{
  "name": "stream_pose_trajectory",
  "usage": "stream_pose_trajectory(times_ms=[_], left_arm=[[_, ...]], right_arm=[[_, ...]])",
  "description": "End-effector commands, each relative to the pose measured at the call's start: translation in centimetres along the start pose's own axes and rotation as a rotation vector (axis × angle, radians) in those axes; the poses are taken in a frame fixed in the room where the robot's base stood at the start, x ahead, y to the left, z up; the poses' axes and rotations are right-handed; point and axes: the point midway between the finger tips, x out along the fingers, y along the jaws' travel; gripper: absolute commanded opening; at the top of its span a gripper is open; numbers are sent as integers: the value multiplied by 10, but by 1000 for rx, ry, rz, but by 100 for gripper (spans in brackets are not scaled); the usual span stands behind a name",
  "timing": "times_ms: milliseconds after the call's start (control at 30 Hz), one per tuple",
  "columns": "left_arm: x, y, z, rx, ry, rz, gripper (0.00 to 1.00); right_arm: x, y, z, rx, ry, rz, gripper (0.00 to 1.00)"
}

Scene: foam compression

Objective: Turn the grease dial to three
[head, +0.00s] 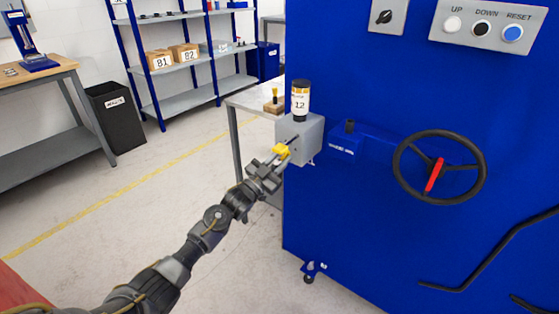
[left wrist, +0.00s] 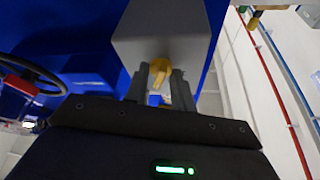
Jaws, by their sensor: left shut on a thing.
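The grease dial is a yellow knob (head: 281,151) on the front of a grey box (head: 311,138) fixed to the left side of the blue machine. A dark-capped container labelled 12 (head: 300,103) stands on the box. My left gripper (head: 272,163) reaches up to the knob and is shut on it. In the left wrist view the yellow knob (left wrist: 159,73) sits between the two grey fingers (left wrist: 156,86), with the grey box (left wrist: 160,30) behind. The dial's numbers cannot be read. My right gripper is not in view.
The blue machine (head: 400,80) fills the right side, with a black handwheel (head: 440,131) and a button panel (head: 487,26). A table (head: 245,101) stands behind the grey box. Shelves, a bin (head: 115,115) and a workbench (head: 40,72) are farther back. The floor on the left is clear.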

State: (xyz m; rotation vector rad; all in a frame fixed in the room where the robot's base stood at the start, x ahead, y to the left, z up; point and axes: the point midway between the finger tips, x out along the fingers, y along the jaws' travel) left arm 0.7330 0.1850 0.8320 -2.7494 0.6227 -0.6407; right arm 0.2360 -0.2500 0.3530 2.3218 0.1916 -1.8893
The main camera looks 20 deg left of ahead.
Motion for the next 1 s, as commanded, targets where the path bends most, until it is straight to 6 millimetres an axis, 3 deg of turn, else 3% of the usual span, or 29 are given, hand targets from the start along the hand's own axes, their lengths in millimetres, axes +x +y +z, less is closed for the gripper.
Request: stream_pose_trajectory(times_ms=[467, 500, 533, 833, 1000], left_arm=[[-1, -1, 1, 14, -4, 4, 2], [-1, -1, 1, 14, -4, 4, 26], [-1, -1, 1, 14, -3, 4, 30], [-1, 0, 1, 12, -2, 6, 31], [-19, 0, 2, 13, -3, 6, 31]], right_arm=[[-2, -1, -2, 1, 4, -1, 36], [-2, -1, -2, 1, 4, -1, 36], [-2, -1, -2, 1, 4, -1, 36], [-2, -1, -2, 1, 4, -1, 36], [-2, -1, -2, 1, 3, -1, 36]])
